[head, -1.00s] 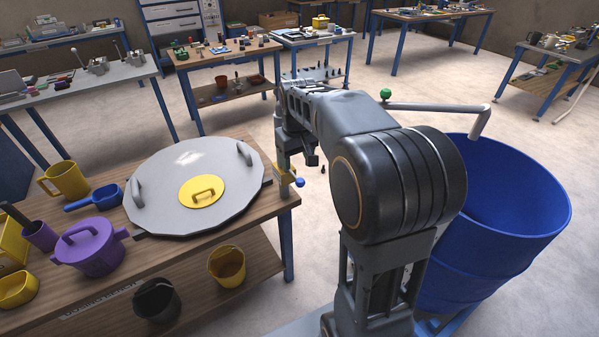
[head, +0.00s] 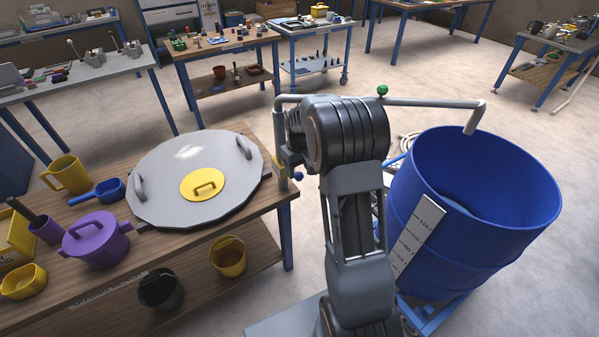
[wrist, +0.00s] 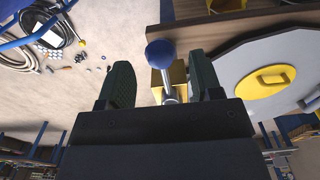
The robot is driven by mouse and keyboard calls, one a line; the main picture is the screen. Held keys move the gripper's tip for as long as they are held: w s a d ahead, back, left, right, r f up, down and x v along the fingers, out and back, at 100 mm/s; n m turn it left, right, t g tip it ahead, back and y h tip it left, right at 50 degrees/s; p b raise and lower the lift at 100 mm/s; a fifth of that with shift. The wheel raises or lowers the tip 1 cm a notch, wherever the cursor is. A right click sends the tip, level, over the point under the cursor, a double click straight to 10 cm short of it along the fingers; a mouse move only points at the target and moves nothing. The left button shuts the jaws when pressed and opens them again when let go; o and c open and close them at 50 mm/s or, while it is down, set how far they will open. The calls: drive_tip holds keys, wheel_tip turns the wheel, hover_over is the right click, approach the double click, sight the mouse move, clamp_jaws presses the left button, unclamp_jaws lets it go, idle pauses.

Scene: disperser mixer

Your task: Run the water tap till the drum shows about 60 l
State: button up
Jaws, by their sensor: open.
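The water tap has a brass body (head: 281,171) at the table's right corner and a lever with a blue ball knob (head: 297,175). In the wrist view the blue knob (wrist: 161,54) and grey lever lie between the fingers of my gripper (wrist: 159,76), which is open with gaps on both sides. In the head view my arm hides the gripper. A grey pipe (head: 430,102) with a green knob (head: 382,90) ends in a downturned spout over the blue drum (head: 490,225). A white scale (head: 417,235) runs down the drum's side; its reading is too small to tell.
The wooden table (head: 60,215) holds a large grey lid (head: 165,170), a yellow jug (head: 66,175), a blue scoop (head: 100,193) and a purple pot (head: 95,240). A yellow bucket (head: 228,257) and a black bucket (head: 160,290) are on its lower shelf. The floor behind is open.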

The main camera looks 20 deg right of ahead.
drive_tip(key=shift+f, duration=1.25)
drive_tip(key=shift+c, duration=0.3)
clamp_jaws()
